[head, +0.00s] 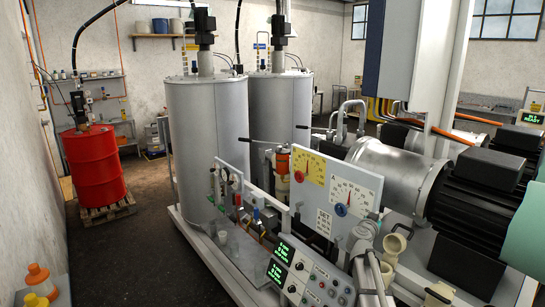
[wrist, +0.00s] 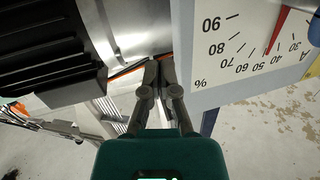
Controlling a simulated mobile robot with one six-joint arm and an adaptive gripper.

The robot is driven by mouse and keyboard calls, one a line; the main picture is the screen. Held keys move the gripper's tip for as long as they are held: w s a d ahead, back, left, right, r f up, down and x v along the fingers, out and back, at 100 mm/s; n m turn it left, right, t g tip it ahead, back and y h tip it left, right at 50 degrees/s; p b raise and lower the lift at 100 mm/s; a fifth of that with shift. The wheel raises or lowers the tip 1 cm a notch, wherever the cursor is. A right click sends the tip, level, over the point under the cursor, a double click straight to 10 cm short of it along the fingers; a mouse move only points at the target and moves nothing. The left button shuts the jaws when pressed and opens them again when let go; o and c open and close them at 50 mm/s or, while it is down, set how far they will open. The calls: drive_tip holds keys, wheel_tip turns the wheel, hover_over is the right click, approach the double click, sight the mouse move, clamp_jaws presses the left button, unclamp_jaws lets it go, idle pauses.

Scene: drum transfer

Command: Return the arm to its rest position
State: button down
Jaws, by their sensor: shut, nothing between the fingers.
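My gripper (wrist: 160,72) shows in the wrist view with its two dark fingers together and nothing between them. It points toward a silver cylindrical housing (wrist: 135,28) and lies between a black finned motor (wrist: 50,45) and a white dial panel (wrist: 232,75). The dial appears upside down, with a red needle. I cannot tell whether the fingers touch anything.
In the head view, the dial panel (head: 352,200) stands before the silver housing (head: 385,180) and black motor (head: 480,200). Two tall grey tanks (head: 208,130) stand behind. A red drum (head: 95,170) is on a pallet (head: 108,212) at left.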

drive_tip(key=s+a+f+n+y+b, duration=0.1)
drive_tip(key=s+a+f+n+y, duration=0.15)
drive_tip(key=a+n+y, duration=0.4)
drive_tip(key=s+a+f+n+y+b, duration=0.1)
drive_tip(key=s+a+f+y, duration=0.2)
drive_tip(key=a, duration=0.6)
drive_tip(key=s+a+f+n+y+b, duration=0.1)
drive_tip(key=a+f+n+y, duration=0.25)
drive_tip(key=a+y, duration=0.35)
drive_tip(key=s+a+f+g+h+b, duration=0.1)
drive_tip(key=s+a+f+g+h, duration=0.15)
drive_tip(key=s+f+g, duration=0.7)
drive_tip(key=s+d+f+m+g+h, duration=0.1)
drive_tip(key=s+d+f+g, duration=0.1)
drive_tip(key=s, duration=0.5)
drive_tip(key=s+d+f+m+g+h+b, duration=0.1)
drive_tip(key=s+f+g+h, duration=0.1)
drive_tip(key=s, duration=0.5)
drive_tip(key=shift+d+f+m, duration=0.25)
drive_tip(key=shift+d+m, duration=0.05)
drive_tip(key=shift+d, duration=0.1)
